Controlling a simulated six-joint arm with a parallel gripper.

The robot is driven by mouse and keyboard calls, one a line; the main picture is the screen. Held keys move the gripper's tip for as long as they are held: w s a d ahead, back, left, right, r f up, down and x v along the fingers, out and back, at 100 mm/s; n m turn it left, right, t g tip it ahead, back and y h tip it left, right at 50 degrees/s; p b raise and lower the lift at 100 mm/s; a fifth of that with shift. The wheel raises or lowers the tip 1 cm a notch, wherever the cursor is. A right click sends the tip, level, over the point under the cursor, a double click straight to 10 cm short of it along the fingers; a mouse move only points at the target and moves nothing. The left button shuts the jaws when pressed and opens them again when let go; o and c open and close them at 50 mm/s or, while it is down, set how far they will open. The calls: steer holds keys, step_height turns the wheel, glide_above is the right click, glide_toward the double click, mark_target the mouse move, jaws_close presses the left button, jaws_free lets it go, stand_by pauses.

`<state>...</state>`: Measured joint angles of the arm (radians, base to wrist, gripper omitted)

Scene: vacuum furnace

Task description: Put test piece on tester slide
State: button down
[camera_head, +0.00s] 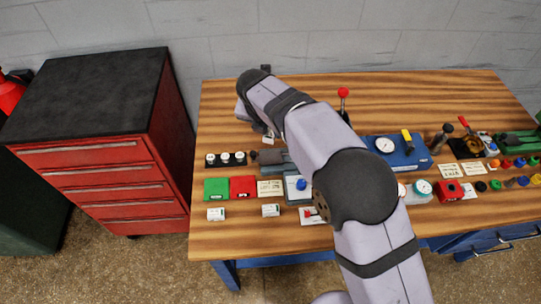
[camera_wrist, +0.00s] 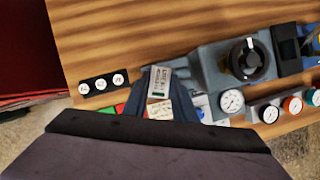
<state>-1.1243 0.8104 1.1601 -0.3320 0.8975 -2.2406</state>
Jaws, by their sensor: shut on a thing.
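My gripper (camera_wrist: 166,78) shows at the centre of the wrist view, with its dark fingers shut on a small grey-white test piece (camera_wrist: 160,82) that bears printed text. The piece is above the bench, left of a grey tester (camera_wrist: 215,62) with a black knob and a round dial. I cannot make out the tester's slide clearly, and a gap between piece and tester is hard to judge. In the head view my gripper is small and partly hidden by my arm, near the grey device (camera_head: 272,160).
A black strip with three white round pieces (camera_head: 225,159) lies left of my gripper. Green (camera_head: 216,188) and red (camera_head: 243,187) blocks lie in front. A blue gauge device (camera_head: 398,152) stands right of my arm. The back left of the wooden bench (camera_head: 222,110) is clear.

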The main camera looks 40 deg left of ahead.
steer(key=shift+f+p, duration=1.55)
steer(key=shift+f, duration=3.4)
steer(key=c, duration=1.7)
jaws_free()
steer(key=shift+f, duration=0.15)
steer(key=shift+c, duration=0.2)
steer(key=b+v, duration=0.4)
steer(key=v, duration=0.8)
